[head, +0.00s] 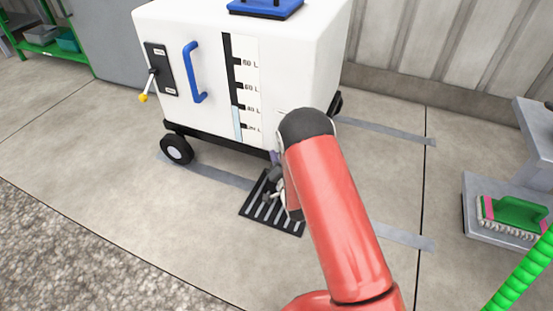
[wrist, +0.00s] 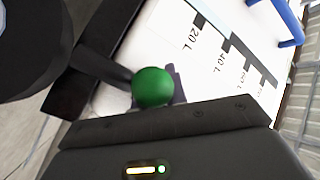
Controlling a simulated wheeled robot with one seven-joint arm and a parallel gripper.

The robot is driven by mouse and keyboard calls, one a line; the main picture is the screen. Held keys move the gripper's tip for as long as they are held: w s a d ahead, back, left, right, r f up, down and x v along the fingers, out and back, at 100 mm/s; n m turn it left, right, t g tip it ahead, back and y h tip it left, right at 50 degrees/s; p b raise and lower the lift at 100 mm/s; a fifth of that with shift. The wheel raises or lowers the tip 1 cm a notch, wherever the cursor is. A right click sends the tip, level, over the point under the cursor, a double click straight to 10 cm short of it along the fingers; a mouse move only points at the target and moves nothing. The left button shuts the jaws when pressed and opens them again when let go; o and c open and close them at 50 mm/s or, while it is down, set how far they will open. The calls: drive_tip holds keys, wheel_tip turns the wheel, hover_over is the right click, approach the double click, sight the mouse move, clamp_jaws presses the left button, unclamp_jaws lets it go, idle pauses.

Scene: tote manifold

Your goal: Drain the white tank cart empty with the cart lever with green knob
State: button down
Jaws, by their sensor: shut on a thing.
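The white tank cart (head: 200,30) stands on the floor with its gauge side facing me. Its level strip (head: 238,122) is pale blue in the lower part, with the top near the 40 L mark. The green knob (wrist: 153,87) shows in the wrist view at the end of a dark lever (wrist: 100,66), beside the cart's lower edge. My gripper (head: 275,187) is low at the cart's front right, shut on the cart lever with green knob. My red arm hides the lever in the head view, and the contact is partly hidden in the wrist view.
A floor drain grate (head: 256,215) lies below my gripper. Another lever with a yellow knob (head: 143,98) is on the cart's left, near a blue handle (head: 190,75). A green brush (head: 515,212) rests on a grey step at right. Floor at left is clear.

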drive_tip(key=shift+s+a+f+g, duration=0.1)
drive_tip(key=shift+s+a+g, duration=0.1)
drive_tip(key=shift+g, duration=0.1)
wheel_tip(320, 180, up, 7)
drive_tip(key=s+m+g+p, duration=0.1)
drive_tip(key=m+g+p, duration=0.5)
drive_tip(key=g+p, duration=0.4)
drive_tip(key=p, duration=0.3)
drive_tip(key=shift+a+m+g, duration=0.3)
drive_tip(key=shift+f+y, duration=0.1)
drive_tip(key=shift+y, duration=0.2)
drive_tip(key=c, duration=1.4)
unclamp_jaws()
drive_tip(key=shift+a, duration=0.1)
drive_tip(key=shift+c, duration=0.2)
drive_tip(key=shift+d, duration=0.2)
